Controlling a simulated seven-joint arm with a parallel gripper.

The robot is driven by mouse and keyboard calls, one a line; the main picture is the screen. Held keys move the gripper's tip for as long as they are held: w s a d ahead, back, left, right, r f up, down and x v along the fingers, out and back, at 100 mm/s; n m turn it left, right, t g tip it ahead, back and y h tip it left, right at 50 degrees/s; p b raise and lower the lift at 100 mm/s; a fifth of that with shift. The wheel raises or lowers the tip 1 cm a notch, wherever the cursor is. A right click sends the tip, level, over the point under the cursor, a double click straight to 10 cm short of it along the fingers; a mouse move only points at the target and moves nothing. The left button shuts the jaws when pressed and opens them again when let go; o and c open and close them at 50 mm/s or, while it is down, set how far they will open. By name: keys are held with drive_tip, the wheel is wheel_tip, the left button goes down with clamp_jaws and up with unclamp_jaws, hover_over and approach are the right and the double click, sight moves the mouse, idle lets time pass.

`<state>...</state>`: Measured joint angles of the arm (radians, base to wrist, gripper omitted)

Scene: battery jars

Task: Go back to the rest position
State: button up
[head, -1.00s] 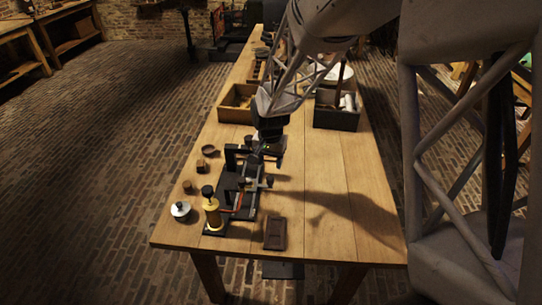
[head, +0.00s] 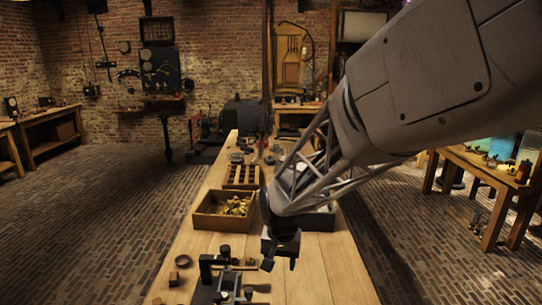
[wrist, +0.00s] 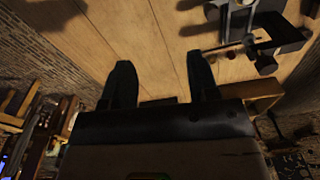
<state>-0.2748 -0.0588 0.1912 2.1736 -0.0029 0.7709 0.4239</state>
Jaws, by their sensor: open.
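My gripper (head: 281,258) hangs at the end of my arm above the long wooden table (head: 315,275), to the right of the dark device. In the wrist view my gripper (wrist: 157,82) has its two black fingers spread wide with nothing between them, and bare planks lie beyond them. The dark bench device (head: 222,280) stands at the table's near part and is cut by the bottom edge in the head view. Part of a dark device (wrist: 262,30) also shows at the upper right of the wrist view.
A wooden box with yellowish pieces (head: 203,214) stands behind the device. Small dark items (head: 182,261) sit left of the device. The table's right side is clear. A side table with jars (head: 487,180) stands at right.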

drive_tip(key=s+d+r, duration=0.3)
drive_tip(key=s+d, duration=0.2)
drive_tip(key=s, duration=0.3)
drive_tip(key=s+d+r+n+t, duration=0.1)
drive_tip(key=s+d+r, duration=0.3)
drive_tip(key=s, duration=0.5)
drive_tip(key=s+d+r, duration=0.3)
drive_tip(key=s+d, duration=0.4)
drive_tip(key=s, duration=0.2)
drive_tip(key=shift+s+r+t, duration=0.2)
drive_tip(key=shift+r+t, duration=0.2)
